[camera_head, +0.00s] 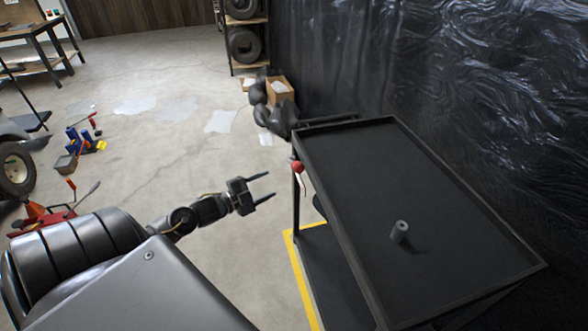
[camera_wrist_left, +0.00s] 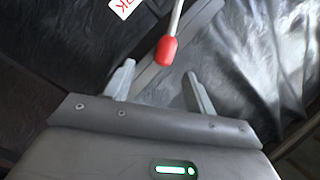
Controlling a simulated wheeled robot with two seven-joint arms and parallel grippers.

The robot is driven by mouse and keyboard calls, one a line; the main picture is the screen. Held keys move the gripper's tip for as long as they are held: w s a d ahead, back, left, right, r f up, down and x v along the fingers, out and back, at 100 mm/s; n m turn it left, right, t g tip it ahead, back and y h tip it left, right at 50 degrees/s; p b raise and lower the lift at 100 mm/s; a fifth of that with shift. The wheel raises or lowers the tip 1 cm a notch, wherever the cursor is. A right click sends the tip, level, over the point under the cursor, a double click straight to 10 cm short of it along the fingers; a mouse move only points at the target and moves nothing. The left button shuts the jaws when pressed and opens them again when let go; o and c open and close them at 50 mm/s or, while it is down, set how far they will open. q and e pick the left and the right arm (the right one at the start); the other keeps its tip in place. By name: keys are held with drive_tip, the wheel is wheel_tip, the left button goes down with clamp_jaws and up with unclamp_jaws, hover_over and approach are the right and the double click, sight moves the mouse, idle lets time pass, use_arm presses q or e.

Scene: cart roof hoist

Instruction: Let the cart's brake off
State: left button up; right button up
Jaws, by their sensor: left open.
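The black cart (camera_head: 392,118) stands at the right in the head view, with a raised rim round its top tray. A lever with a red knob (camera_head: 297,166) and a pale shaft is on its near left side, close to a corner post. My left gripper (camera_head: 268,189) is open and empty, a short way left of the red knob and apart from it. In the left wrist view the red knob (camera_wrist_left: 167,50) shows on its pale shaft, beyond my two open fingers (camera_wrist_left: 158,84). My right gripper does not show.
A small grey cylinder (camera_head: 400,232) stands on the cart's tray. A yellow floor line (camera_head: 303,282) runs by the cart. Black plastic sheeting (camera_head: 470,70) hangs behind it. Red and blue tools (camera_head: 76,138) lie on the floor at left. The floor between is mostly clear.

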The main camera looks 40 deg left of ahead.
sight(293, 169)
use_arm(q)
drive_tip(key=shift+m, duration=0.4)
drive_tip(key=x, duration=0.3)
drive_tip(key=r+p+x, duration=0.1)
drive_tip(key=x, duration=0.2)
drive_tip(key=r+x, duration=0.1)
drive_tip(key=x, duration=0.2)
drive_tip(key=shift+w+d+r, duration=0.1)
drive_tip(key=shift+w+d, duration=0.1)
drive_tip(key=shift+d, duration=0.2)
drive_tip(key=shift+w+d+h, duration=0.25)
drive_tip(key=shift+w+h, duration=0.15)
drive_tip(key=shift+w, duration=0.35)
clamp_jaws()
